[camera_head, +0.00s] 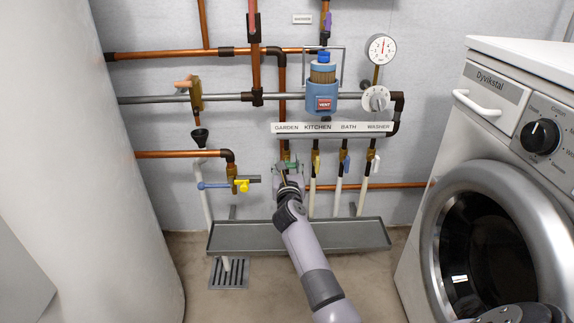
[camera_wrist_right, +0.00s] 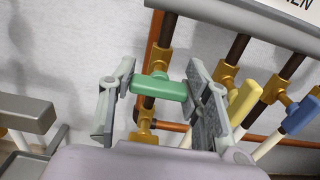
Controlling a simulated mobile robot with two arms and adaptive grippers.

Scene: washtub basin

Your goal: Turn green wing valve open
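The green wing valve (camera_wrist_right: 158,88) is a small green handle lying crosswise on a brass fitting on the leftmost pipe under the GARDEN label. My right gripper (camera_wrist_right: 157,95) faces it. Its two grey fingers are spread, one near each end of the handle, with the handle between them. I cannot tell whether either finger touches it. In the head view my right gripper (camera_head: 289,172) covers most of this valve, and only a bit of green (camera_head: 294,169) shows.
A label strip (camera_head: 330,128) and pipe lie above. A grey trough (camera_head: 350,235) is below. A washing machine (camera_head: 500,150) stands at right, and a blue-and-yellow valve (camera_head: 242,185) at left.

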